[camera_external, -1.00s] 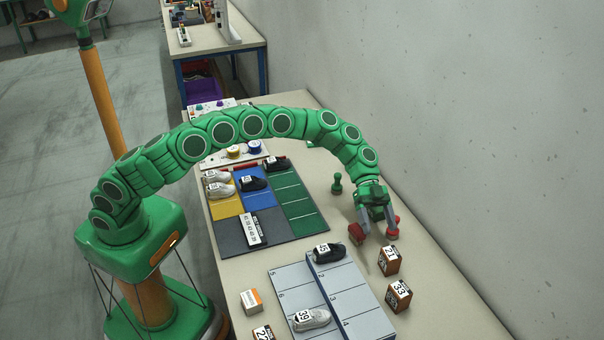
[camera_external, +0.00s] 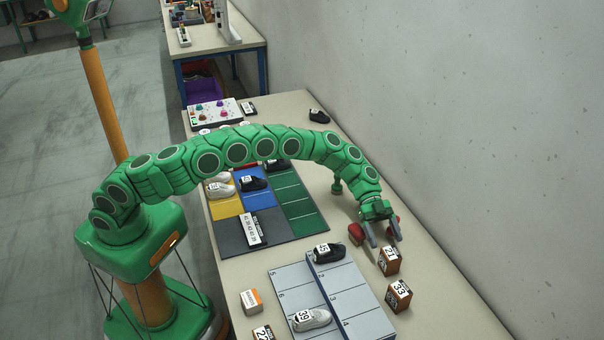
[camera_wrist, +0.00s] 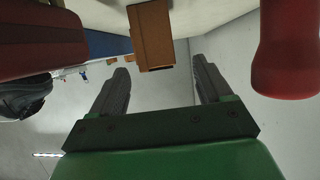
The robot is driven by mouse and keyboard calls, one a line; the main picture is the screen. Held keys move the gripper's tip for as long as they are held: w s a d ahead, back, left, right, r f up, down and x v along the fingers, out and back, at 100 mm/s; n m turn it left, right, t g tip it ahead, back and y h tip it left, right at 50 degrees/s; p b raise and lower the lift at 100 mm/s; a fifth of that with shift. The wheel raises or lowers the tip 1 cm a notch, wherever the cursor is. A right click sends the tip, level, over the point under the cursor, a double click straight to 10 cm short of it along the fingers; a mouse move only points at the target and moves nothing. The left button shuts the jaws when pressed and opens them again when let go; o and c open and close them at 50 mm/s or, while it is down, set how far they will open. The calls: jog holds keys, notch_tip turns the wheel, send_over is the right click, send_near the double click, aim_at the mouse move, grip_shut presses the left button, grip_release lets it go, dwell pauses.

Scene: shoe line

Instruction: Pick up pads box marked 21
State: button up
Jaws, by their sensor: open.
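A brown box with a white label (camera_external: 389,261) stands on the table near the wall. Its number starts with 2; the second digit could be 1 or 7. My gripper (camera_external: 385,241) is low over the table just behind this box, open and empty, with its grey fingers pointing toward it. In the wrist view a brown box (camera_wrist: 152,36) lies just beyond the gap between the open fingertips (camera_wrist: 160,68). Its label does not show there. The fingers do not appear to touch it.
A similar box marked 33 (camera_external: 398,296) stands close in front. A grey numbered rack (camera_external: 352,298) holding a black shoe (camera_external: 328,253) and a grey shoe (camera_external: 311,319) is to the left.

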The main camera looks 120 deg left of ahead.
aim_at(394, 266)
jog(key=shift+x, duration=3.35)
jog(key=shift+s+f, duration=0.15)
jog(key=c, duration=1.1)
